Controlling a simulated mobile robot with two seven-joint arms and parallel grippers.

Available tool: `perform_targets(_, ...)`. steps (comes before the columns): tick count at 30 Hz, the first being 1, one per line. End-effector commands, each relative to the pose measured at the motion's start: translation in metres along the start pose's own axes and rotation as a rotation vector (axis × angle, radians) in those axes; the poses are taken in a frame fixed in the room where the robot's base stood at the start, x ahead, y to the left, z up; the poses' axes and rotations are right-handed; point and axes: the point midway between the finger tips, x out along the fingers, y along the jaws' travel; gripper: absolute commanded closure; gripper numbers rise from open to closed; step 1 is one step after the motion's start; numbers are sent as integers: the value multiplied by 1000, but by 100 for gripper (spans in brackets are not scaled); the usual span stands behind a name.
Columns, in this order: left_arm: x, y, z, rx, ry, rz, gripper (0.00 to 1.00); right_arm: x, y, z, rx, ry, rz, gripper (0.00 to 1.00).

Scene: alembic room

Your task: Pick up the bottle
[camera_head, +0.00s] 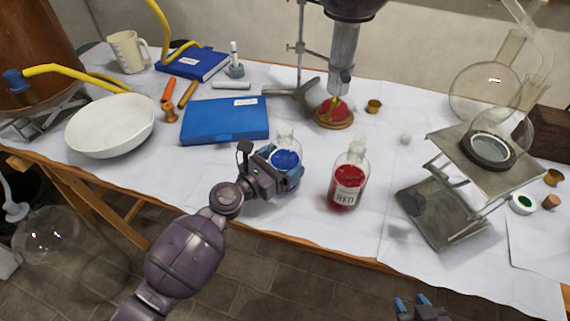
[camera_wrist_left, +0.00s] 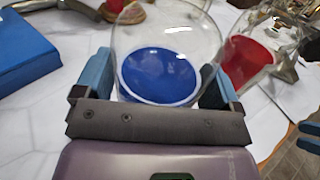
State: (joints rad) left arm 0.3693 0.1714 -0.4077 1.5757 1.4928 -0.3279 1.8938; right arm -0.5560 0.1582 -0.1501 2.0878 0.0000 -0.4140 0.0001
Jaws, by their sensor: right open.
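A round clear glass bottle with blue liquid (camera_head: 287,158) stands near the front middle of the table. My left gripper (camera_head: 289,178) is around it from the front, and in the left wrist view the bottle (camera_wrist_left: 160,75) sits between both fingers, whose dark pads appear to touch its sides. I cannot tell whether it is off the table. A bottle with red liquid (camera_head: 347,180), labelled RED, stands upright to the right, apart from the gripper. My right gripper (camera_head: 420,306) is open and empty at the bottom edge, in front of the table.
A blue book (camera_head: 225,119) lies behind and left of the bottle. A white bowl (camera_head: 110,125) is at the left. A metal stand (camera_head: 295,92) rises behind. A lab jack (camera_head: 445,215) with glassware stands at the right. The table's front edge is close.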

Motion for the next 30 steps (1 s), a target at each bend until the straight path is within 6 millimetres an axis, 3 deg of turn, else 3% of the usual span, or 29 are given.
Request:
perform_targets(1,0,0,0,0,0,0,18,0,0,0,0,1,0,57)
perform_targets(10,0,0,0,0,0,0,64,0,-2,-1,7,1,1,57)
perform_targets(22,0,0,4,3,-4,0,65,1,-4,0,17,-1,2,57)
perform_targets(30,1,0,17,6,-7,0,65,-2,-1,-10,12,15,3,57)
